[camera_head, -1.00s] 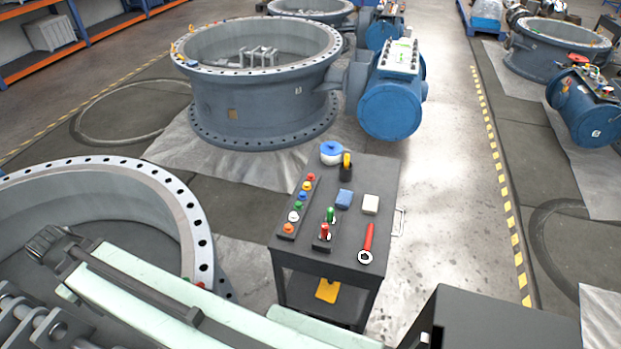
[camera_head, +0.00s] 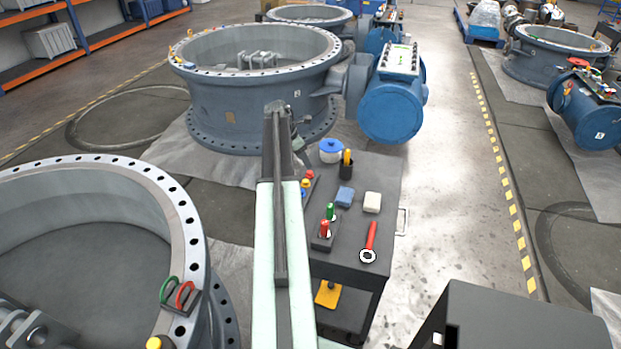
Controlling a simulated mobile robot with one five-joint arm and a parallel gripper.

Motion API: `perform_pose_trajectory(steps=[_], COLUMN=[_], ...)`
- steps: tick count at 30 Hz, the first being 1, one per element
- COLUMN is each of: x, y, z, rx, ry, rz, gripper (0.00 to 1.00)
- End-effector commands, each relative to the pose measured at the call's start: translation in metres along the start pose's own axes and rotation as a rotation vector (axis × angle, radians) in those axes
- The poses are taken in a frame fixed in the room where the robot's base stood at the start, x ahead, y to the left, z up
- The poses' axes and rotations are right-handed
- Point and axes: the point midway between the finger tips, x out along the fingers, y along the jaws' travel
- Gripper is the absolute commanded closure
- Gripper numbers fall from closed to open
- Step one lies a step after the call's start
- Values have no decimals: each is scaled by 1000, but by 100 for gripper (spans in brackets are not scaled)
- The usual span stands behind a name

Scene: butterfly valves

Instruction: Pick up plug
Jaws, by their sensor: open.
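A row of coloured plugs stands in a dark rack on the left side of the black cart top. A red plug (camera_head: 309,174) and a yellow-orange plug (camera_head: 305,184) show at its far end. My arm hides the nearer part of the row. My gripper (camera_head: 299,146) is at the far end of my arm, above the cart's far left corner. It is small and dark here, its fingers are hard to make out, and it is open. I see nothing held in it.
Large valve bodies stand behind (camera_head: 250,95) and at left (camera_head: 190,215).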

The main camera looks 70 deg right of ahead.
Motion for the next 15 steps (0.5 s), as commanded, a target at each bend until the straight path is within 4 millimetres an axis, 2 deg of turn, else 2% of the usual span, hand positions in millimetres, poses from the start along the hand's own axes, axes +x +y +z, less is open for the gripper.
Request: perform_pose_trajectory(steps=[2,8,12,15], x=[3,28,28,38], y=[0,0,1,2], z=[-1,-3,-1,-3], rx=[-1,2,2,2], ry=[0,1,1,1], rz=[0,0,0,0], gripper=[51,51,51,51])
